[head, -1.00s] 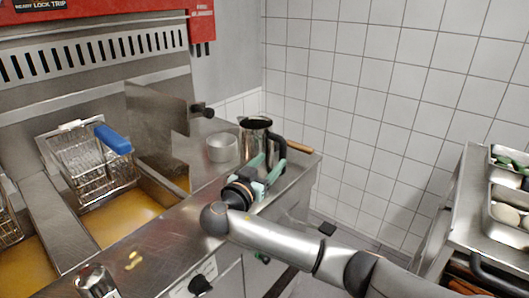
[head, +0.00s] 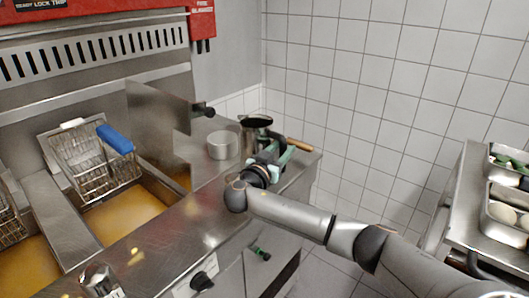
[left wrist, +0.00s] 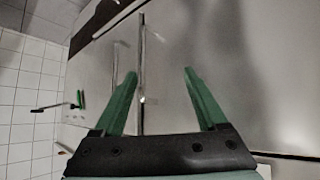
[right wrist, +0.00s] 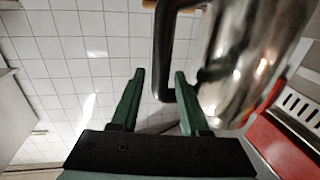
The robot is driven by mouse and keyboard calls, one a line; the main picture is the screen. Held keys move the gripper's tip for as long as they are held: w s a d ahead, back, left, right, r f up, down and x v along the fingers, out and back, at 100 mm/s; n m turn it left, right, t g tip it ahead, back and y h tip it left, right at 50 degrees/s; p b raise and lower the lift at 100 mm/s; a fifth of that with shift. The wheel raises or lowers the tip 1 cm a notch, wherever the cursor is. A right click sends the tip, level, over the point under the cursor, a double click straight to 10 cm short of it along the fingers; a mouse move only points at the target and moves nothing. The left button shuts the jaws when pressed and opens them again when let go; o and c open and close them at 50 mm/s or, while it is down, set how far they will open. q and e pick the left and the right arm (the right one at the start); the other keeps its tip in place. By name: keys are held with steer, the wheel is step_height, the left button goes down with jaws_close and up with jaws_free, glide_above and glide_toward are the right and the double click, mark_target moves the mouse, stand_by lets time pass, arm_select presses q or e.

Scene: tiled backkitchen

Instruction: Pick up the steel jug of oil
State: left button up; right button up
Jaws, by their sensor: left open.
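The steel jug (head: 250,143) stands on the steel counter's far right part, its top dark and open. It also shows close up in the right wrist view (right wrist: 250,60), with its black handle (right wrist: 164,60). My right gripper (head: 279,150) is at the jug's near right side and covers part of it. In the right wrist view my right gripper (right wrist: 160,76) is open, its green fingers apart, with the handle's lower bend between the fingertips and a gap visible on its left. My left gripper (left wrist: 161,72) is open and empty before steel panels. The oil cannot be made out.
A steel pot (head: 222,146) stands just left of the jug. Fryer basket (head: 90,165) with a blue handle hangs over oil at left. A wooden handle (head: 299,144) lies behind the gripper. A steel counter with food pans (head: 505,208) is at right; tiled floor lies between.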

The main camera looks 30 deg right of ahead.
jaws_close()
stand_by(1.0)
steer(key=shift+r, duration=0.2)
